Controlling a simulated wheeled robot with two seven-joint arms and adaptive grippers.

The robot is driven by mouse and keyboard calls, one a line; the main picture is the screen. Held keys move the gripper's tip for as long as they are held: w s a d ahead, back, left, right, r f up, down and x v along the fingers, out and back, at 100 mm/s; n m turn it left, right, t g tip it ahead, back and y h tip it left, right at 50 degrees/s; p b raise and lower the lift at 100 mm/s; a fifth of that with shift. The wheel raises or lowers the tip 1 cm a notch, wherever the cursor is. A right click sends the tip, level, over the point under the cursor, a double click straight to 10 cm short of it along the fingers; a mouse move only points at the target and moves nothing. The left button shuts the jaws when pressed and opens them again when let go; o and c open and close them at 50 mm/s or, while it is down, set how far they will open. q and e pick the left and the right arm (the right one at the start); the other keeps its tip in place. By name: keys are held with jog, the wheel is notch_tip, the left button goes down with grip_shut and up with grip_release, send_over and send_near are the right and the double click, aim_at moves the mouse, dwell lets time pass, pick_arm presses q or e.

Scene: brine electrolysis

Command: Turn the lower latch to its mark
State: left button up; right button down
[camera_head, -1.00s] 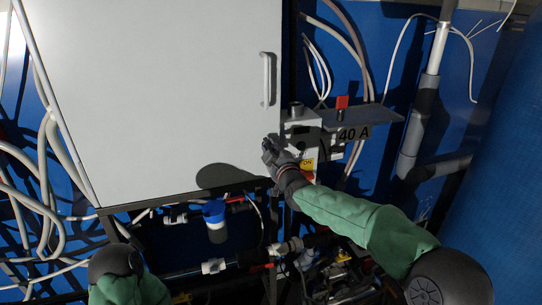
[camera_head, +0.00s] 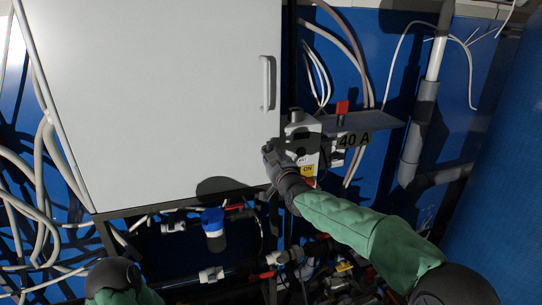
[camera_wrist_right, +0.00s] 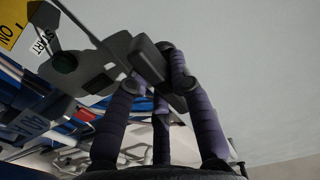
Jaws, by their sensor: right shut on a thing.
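The lower latch (camera_wrist_right: 158,72) is a dark, flat bar by the pale door surface in the right wrist view. My right gripper (camera_wrist_right: 163,88) is shut on it, with purple-grey fingers on either side. In the head view my right gripper (camera_head: 270,158) is at the lower right edge of the white cabinet door (camera_head: 180,100). There it covers the latch, and I cannot make out the latch's mark. My left gripper is out of view; only part of the left arm shows at the bottom left.
A grey control box (camera_head: 303,137) with a yellow ON label stands right beside my right gripper. A shelf marked 40 A (camera_head: 362,121) carries a red part. A vertical door handle (camera_head: 267,83) is above. Pipes and a blue-capped filter (camera_head: 213,228) lie below the cabinet.

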jog(key=shift+f, duration=0.1)
jog(key=c, duration=1.1)
grip_release()
jog(key=shift+s+d, duration=0.15)
jog(key=shift+s, duration=0.35)
jog(key=v, duration=1.1)
jog(key=shift+w, duration=0.1)
